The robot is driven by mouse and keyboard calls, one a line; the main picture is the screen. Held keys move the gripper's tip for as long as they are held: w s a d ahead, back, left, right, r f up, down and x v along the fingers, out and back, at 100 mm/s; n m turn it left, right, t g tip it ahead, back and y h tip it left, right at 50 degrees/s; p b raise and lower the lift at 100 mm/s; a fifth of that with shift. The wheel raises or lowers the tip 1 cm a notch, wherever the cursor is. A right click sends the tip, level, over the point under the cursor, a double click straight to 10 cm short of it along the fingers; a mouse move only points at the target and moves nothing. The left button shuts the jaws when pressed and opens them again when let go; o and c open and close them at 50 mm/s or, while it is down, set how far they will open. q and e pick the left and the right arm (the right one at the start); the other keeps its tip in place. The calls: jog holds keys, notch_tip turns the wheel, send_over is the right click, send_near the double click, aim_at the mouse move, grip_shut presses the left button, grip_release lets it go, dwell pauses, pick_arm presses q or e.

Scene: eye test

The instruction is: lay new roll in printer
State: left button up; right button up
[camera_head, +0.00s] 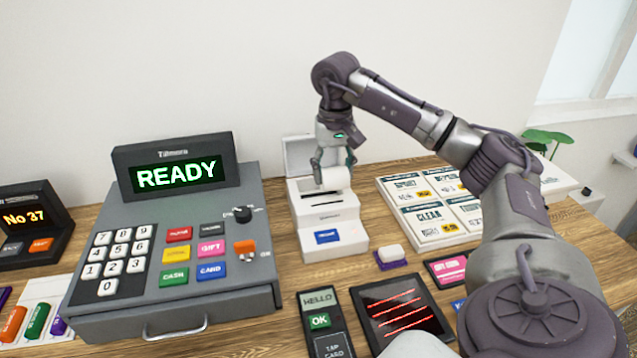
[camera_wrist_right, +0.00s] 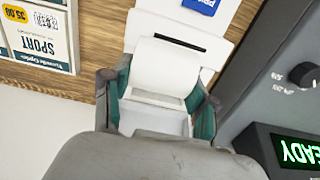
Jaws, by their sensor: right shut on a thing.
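The white printer (camera_head: 335,238) stands on the table behind the card reader, its lid (camera_head: 298,152) raised at the back. My right gripper (camera_head: 333,168) is shut on a white paper roll (camera_head: 335,179), one finger at each end. The roll is at the printer's top opening; I cannot tell whether it touches the bottom of the bay. In the right wrist view the roll (camera_wrist_right: 168,66) lies across between the teal-lined fingers (camera_wrist_right: 158,100), with the printer's dark slot (camera_wrist_right: 180,44) beyond it. My left gripper is out of view.
A grey cash register (camera_head: 170,250) reading READY stands close left of the printer. On the right are a board of labels (camera_head: 432,210), a white block on a purple base (camera_head: 390,254) and a scanner plate (camera_head: 402,312). A card reader (camera_head: 322,322) is in front.

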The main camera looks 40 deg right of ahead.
jog(key=w, duration=0.1)
jog(key=w+f, duration=0.2)
jog(key=w, duration=0.1)
jog(key=shift+d+p, duration=0.1)
jog(key=shift+p, duration=0.25)
jog(key=shift+w+d+f, duration=0.2)
jog(key=shift+w+f, duration=0.35)
jog(key=shift+w, duration=0.1)
jog(key=shift+f, duration=0.3)
notch_tip(320, 180, down, 2)
jog(key=shift+f+p, duration=0.25)
jog(key=shift+p, duration=0.3)
jog(key=shift+f, duration=0.4)
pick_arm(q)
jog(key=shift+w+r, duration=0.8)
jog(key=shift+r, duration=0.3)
pick_arm(e)
jog(key=shift+f, duration=0.2)
jog(key=o, duration=0.9)
